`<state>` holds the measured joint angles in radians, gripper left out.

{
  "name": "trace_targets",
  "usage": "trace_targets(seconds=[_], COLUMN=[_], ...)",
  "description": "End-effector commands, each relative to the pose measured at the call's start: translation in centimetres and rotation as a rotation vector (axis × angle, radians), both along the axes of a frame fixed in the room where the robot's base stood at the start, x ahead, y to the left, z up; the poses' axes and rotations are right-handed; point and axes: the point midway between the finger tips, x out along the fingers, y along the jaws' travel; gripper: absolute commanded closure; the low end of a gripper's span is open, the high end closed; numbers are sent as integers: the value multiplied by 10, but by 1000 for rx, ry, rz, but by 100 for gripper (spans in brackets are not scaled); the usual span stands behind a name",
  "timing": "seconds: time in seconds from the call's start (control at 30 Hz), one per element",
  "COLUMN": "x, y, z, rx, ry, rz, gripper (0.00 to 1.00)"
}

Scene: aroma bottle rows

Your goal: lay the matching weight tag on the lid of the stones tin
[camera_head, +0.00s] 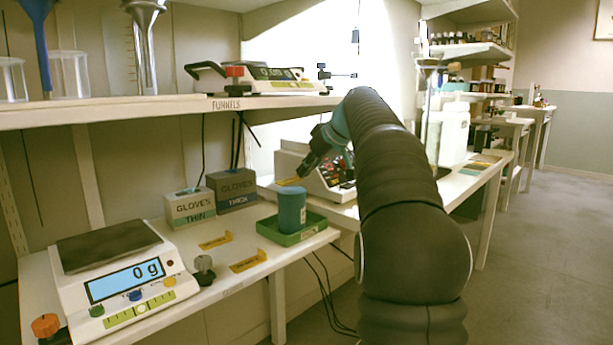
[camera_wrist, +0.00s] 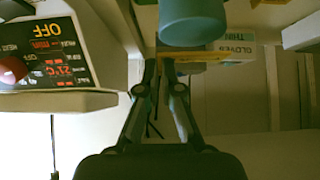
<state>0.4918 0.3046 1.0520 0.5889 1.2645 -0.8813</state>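My gripper (camera_head: 304,172) is above and slightly behind the teal cylindrical tin (camera_head: 292,210). Its fingers look closed on one end of a yellow tag (camera_head: 290,181); the tag (camera_wrist: 195,57) also sticks out from the fingertips (camera_wrist: 163,68) in the wrist view. The tin stands upright in a green tray (camera_head: 311,231); its bottom part shows large at the top of the wrist view (camera_wrist: 192,25). No writing on the tin is readable. Two other yellow tags, one farther back (camera_head: 215,241) and one nearer (camera_head: 248,262), lie on the bench. Their writing is too small to read.
A scale (camera_head: 125,270) reading 0 g stands at left, beside a small grey knobbed object (camera_head: 204,265). Two gloves boxes, THIN (camera_head: 190,208) and THICK (camera_head: 232,189), stand behind. A device with a panel (camera_head: 330,178) is right of the tin. A shelf (camera_head: 150,111) overhangs the bench.

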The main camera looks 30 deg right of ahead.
Motion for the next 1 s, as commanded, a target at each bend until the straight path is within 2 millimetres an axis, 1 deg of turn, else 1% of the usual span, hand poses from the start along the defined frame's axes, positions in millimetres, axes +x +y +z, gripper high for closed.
trace_targets(seconds=[0.03,0.07,0.33,0.77,0.8,0.87,0.9,1.0], x=[-1,0,0,-1,0,0,0,0], y=[0,0,0,0,0,0,0,0], z=[-8,-10,-10,-22,-20,-20,-20,-20], rx=[0,-1,-1,0,0,0,0,0], ry=[0,-1,-1,0,0,0,0,0], rz=[0,0,0,0,0,0,0,0], gripper=[100,100,100,100,86,71,69,69])
